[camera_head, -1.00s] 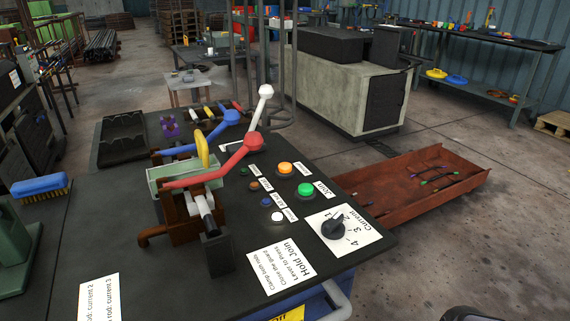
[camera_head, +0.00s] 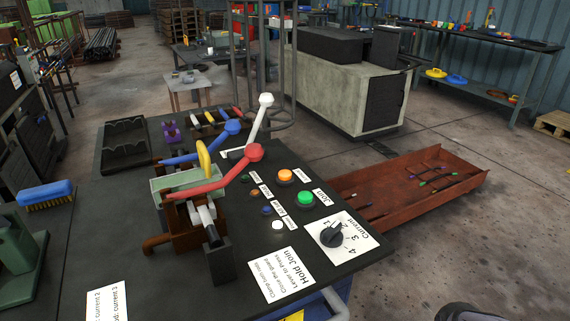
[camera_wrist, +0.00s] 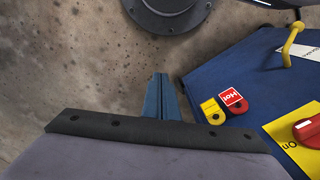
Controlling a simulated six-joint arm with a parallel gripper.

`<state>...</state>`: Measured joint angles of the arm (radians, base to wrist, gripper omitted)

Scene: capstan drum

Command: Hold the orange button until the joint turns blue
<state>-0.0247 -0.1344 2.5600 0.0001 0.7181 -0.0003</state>
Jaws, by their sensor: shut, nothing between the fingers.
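The orange button (camera_head: 285,176) sits on the dark bench top, just above a green button (camera_head: 305,197). Nothing touches it. The joint cannot be made out; the red lever (camera_head: 222,178), the blue lever (camera_head: 205,143) and the yellow handle (camera_head: 204,158) stand around the clamp area. My gripper (camera_wrist: 161,82) shows only in the wrist view, shut and empty, over the concrete floor and apart from the bench's blue side. It is not visible in the head view, so its distance from the button cannot be judged.
A white lever (camera_head: 260,122) stands upright behind the buttons. A dial (camera_head: 333,234) and small lamps, one glowing white (camera_head: 278,225), flank them. The wrist view shows a yellow hook (camera_wrist: 293,42) and a red knob (camera_wrist: 308,131) on the bench side. A rusty tray (camera_head: 365,211) lies beyond.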

